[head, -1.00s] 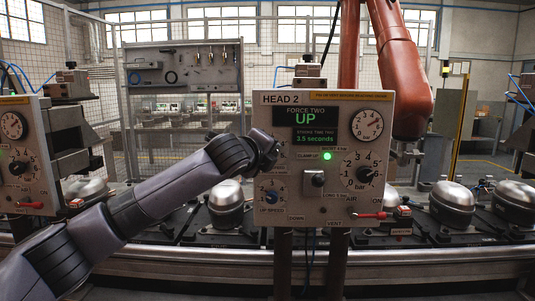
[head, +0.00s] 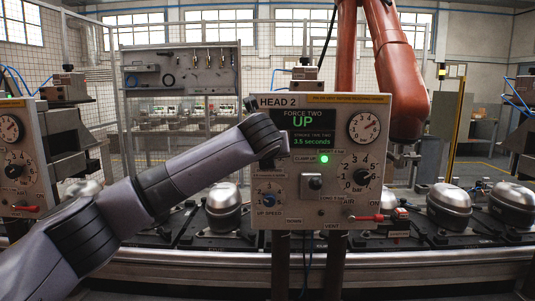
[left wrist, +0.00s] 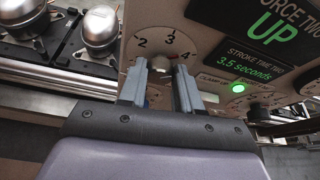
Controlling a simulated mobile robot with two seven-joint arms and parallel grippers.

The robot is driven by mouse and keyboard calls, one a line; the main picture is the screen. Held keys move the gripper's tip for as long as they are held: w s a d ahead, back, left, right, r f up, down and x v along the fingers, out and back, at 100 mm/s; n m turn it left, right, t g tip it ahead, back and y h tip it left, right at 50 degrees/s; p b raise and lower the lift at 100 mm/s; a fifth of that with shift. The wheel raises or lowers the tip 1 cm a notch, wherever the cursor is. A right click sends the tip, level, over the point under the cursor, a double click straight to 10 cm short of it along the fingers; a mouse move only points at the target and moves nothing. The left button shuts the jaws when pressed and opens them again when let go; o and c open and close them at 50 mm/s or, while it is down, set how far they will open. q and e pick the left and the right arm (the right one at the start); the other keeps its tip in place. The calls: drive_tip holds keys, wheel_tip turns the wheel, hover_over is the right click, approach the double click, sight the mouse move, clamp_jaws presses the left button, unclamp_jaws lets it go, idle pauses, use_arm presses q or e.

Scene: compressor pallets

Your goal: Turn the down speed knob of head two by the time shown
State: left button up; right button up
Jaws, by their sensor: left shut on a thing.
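The HEAD 2 panel (head: 340,215) stands in front of me. Its screen (head: 305,128) reads FORCE TWO UP, stroke time two 3.5 seconds. In the left wrist view, my left gripper (left wrist: 161,70) has its two fingers on either side of a small rounded knob (left wrist: 160,63) and is shut on it. Numbers 2, 3 and 4 show around this knob; its label is hidden. In the head view my arm covers this upper left part of the panel, and the fingers are hidden. The up speed knob (head: 268,199) is below it. My right gripper is not in view.
The panel also carries a gauge (head: 364,127), a larger bar dial (head: 361,177), a lit green lamp (head: 325,159), a switch (head: 315,182) and a red valve lever (head: 368,218). Metal compressors (head: 224,207) stand on the line behind. Another panel (head: 18,165) is at left.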

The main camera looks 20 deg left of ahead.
use_arm(q)
drive_tip(key=shift+d+f+m, duration=0.1)
drive_tip(key=shift+m, duration=0.4)
drive_tip(key=shift+y, duration=0.3)
drive_tip(key=o, duration=1)
drive_tip(key=shift+o, duration=0.2)
drive_tip(key=b+v, duration=0.1)
drive_tip(key=v, duration=0.6)
drive_tip(key=shift+b, duration=0.4)
